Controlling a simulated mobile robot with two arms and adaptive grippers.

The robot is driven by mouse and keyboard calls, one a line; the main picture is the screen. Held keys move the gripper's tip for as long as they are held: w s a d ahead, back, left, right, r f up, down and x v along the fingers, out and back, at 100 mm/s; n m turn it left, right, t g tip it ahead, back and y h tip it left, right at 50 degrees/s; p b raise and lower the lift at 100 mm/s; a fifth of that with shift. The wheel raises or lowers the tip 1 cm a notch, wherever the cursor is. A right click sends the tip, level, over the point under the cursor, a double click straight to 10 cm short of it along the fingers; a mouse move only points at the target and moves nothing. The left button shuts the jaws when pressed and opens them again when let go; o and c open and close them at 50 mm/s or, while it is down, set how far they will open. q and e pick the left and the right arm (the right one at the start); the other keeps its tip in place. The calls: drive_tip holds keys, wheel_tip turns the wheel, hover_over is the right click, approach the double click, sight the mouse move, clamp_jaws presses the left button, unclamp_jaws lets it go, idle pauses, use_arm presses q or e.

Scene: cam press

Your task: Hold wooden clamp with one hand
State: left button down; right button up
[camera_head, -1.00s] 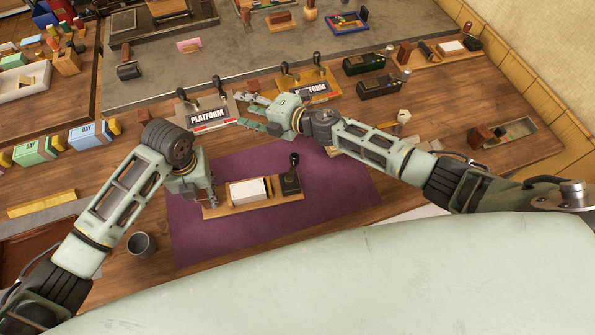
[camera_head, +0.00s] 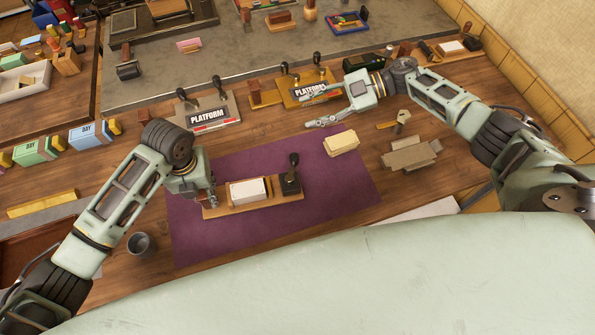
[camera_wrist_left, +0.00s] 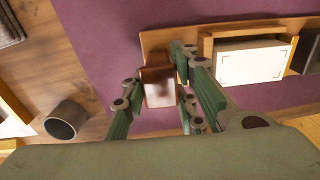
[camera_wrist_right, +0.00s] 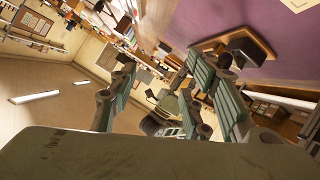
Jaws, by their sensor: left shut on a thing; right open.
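A wooden board (camera_head: 237,207) lies on the purple mat (camera_head: 230,239). It carries a framed white card block (camera_head: 248,190) and a black-handled stamp (camera_head: 291,183). The reddish-brown wooden clamp (camera_wrist_left: 158,90) stands at the board's left end, between my left fingers in the left wrist view; the head view mostly hides it behind that gripper. My left gripper (camera_head: 211,199) is shut on the clamp. My right gripper (camera_head: 312,108) is open and empty, in front of the yellow PLATFORM unit (camera_head: 305,89). The right wrist view shows its fingers spread with nothing held.
A grey PLATFORM unit (camera_head: 208,116) stands behind the mat. A cream paper stack (camera_head: 341,143) sits at the mat's back right edge, with grey-brown flat pieces (camera_head: 411,154) beyond. A metal cup (camera_head: 141,244) stands near my left arm. The mat's front is clear.

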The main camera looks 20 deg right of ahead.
drive_tip(key=s+d+r+m+g, duration=0.3)
drive_tip(key=s+d+r, duration=0.2)
drive_tip(key=d, duration=0.4)
drive_tip(key=shift+s, duration=0.6)
drive_tip(key=shift+d, duration=0.1)
drive_tip(key=shift+f, duration=0.15)
drive_tip(key=shift+c, duration=0.9)
drive_tip(key=w+a+f+m+t, duration=0.1)
drive_tip(key=w+a+f+t, duration=0.15)
drive_tip(key=a, duration=0.45)
drive_tip(key=w+a+f+t, duration=0.2)
drive_tip(key=w+a+f, duration=0.15)
drive_tip(key=a, duration=0.45)
drive_tip(key=w+a+m+t, duration=0.1)
drive_tip(key=a+m+t, duration=0.25)
drive_tip(key=a, duration=0.45)
wheel_tip(320, 180, up, 2)
drive_tip(key=m+t+h, duration=0.1)
drive_tip(key=m+h, duration=1.5)
drive_tip(key=m, duration=0.2)
hover_over(295, 161)
drive_tip(key=s+a, duration=0.3)
drive_tip(key=s, duration=0.5)
drive_tip(key=x, duration=1.1)
drive_tip(key=shift+w+d, duration=0.35)
drive_tip(key=shift+w, duration=0.1)
